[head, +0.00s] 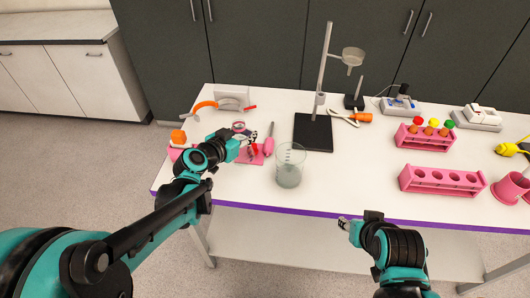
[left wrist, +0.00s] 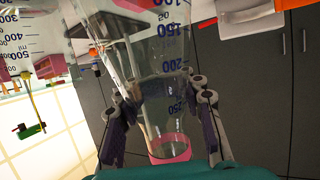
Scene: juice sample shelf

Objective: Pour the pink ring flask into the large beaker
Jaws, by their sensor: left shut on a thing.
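The pink ring flask (left wrist: 165,95) is clear glass with blue volume marks and a pink band at one end. It fills the middle of the left wrist view, between the fingers of my left gripper (left wrist: 165,108), which is shut on it. In the head view my left gripper (head: 251,142) is over the left part of the table, left of the large beaker. The large beaker (head: 289,168) stands upright on the table near the front edge, with greyish content low in it. My right gripper (head: 343,224) is in front of the table edge; its jaw opening is too small to judge.
A black stand (head: 313,133) with a funnel (head: 349,58) is behind the beaker. Pliers (head: 345,116) lie right of the stand. Pink racks (head: 443,181) stand at the right. A pink-handled tool (head: 269,146) lies between my left gripper and the beaker.

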